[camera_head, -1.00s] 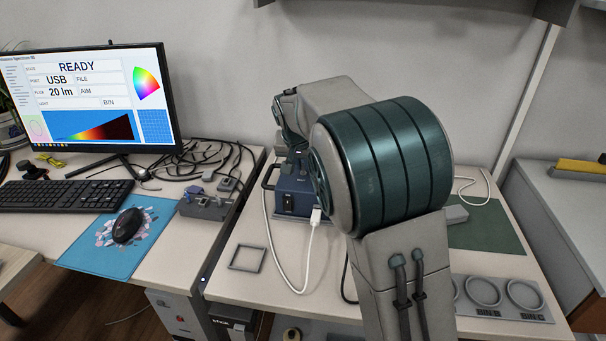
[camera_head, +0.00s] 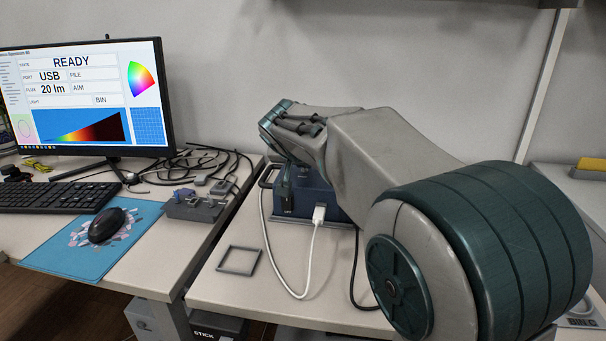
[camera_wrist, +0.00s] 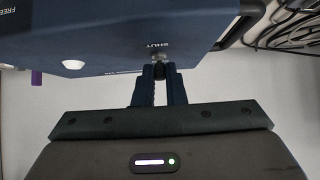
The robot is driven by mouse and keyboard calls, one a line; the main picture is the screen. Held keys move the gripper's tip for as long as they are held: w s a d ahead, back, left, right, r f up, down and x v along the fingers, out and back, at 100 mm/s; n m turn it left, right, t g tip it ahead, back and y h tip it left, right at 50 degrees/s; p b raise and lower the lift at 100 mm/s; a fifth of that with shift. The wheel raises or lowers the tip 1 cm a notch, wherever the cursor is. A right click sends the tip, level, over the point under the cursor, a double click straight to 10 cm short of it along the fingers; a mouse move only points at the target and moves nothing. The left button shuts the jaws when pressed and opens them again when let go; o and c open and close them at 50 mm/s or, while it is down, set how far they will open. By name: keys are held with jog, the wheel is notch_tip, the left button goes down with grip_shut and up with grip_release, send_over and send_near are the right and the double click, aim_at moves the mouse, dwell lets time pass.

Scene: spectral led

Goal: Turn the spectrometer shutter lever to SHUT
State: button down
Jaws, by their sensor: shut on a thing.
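The spectrometer is a dark blue box (camera_head: 318,200) on the right-hand table, partly hidden behind my arm in the head view. In the wrist view its blue face (camera_wrist: 110,35) fills the top, with the word SHUT printed near a small metal shutter lever (camera_wrist: 158,60). My gripper (camera_wrist: 158,72) is at this face, its two dark fingers closed together on the lever's end, just by the SHUT mark. The lever and fingertips are hidden in the head view.
A white cable (camera_head: 308,262) plugs into the box's front and loops over the table. A grey square frame (camera_head: 239,260) lies in front. A monitor (camera_head: 85,100) reading READY, a keyboard (camera_head: 55,195) and a mouse (camera_head: 106,226) are at left. A grey fixture (camera_head: 195,207) stands near the gap between tables.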

jog(key=shift+r+b, duration=0.1)
jog(key=shift+b, duration=0.3)
jog(key=c, duration=1.5)
grip_release()
jog(key=shift+s, duration=0.1)
jog(key=p+v, duration=0.2)
jog(key=v, duration=1.1)
jog(key=shift+s+a, duration=0.15)
jog(key=shift+s, duration=0.3)
